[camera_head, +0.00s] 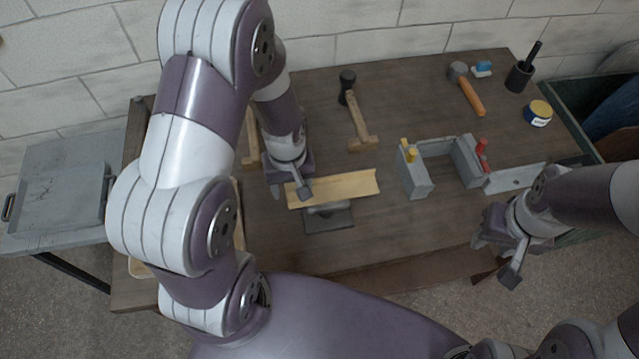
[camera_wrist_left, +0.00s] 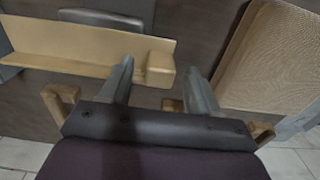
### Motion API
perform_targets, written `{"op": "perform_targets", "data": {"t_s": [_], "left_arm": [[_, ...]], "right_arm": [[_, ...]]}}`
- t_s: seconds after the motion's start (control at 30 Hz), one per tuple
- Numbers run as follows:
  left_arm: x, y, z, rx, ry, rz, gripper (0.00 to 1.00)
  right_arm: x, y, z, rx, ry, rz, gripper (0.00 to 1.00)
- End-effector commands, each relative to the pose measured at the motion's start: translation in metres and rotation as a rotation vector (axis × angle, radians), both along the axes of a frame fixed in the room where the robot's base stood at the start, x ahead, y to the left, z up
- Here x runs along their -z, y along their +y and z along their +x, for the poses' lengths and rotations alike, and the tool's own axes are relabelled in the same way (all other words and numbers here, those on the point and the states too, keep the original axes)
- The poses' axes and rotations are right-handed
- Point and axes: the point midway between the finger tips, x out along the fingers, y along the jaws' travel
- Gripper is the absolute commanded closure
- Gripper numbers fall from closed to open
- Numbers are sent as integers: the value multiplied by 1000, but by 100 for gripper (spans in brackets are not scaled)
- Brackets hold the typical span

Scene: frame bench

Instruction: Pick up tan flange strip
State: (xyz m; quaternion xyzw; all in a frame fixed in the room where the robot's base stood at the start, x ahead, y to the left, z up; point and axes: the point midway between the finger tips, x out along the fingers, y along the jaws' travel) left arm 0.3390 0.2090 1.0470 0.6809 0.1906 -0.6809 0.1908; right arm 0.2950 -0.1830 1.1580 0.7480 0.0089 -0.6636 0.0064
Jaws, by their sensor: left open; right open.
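The tan flange strip (camera_head: 345,187) is a long, pale, angled piece lying across a dark grey block (camera_head: 328,217) on the bench. In the left wrist view the strip (camera_wrist_left: 75,50) runs in from the left, with a tan block (camera_wrist_left: 160,66) at its right end. My left gripper (camera_head: 288,190) is open at the strip's left end in the head view. In the left wrist view its two fingers (camera_wrist_left: 160,75) stand apart, either side of that block; I cannot tell whether they touch it. My right gripper (camera_head: 500,258) is open and empty near the bench's front right.
A grey fixture (camera_head: 415,178) with yellow and red clamps stands right of the strip. A wooden mallet (camera_head: 357,120), an orange-handled hammer (camera_head: 468,92), a yellow-lidded jar (camera_head: 538,113) and a black cup (camera_head: 519,77) are further back. A woven panel (camera_wrist_left: 270,55) lies right of the left fingers.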

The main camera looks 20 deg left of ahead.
Motion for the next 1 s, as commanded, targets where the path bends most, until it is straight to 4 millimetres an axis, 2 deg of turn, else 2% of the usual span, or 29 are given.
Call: {"op": "perform_targets", "data": {"t_s": [0.23,0.27,0.43,0.47,0.77,0.87,1.0], "left_arm": [[6,0,0,0,-1,0,38],[6,0,0,0,-1,0,42],[6,0,0,1,-1,0,97],[6,0,0,1,-1,0,100],[3,0,1,1,-2,0,100],[-4,0,1,1,-4,0,100],[-26,0,2,1,-8,1,100]], "right_arm": [[0,0,0,0,1,0,57],[0,0,0,0,1,0,57],[0,0,0,0,1,0,57],[0,0,0,0,1,0,57],[1,0,0,0,1,0,57],[3,0,0,0,1,0,57],[9,0,0,0,1,0,57]]}}
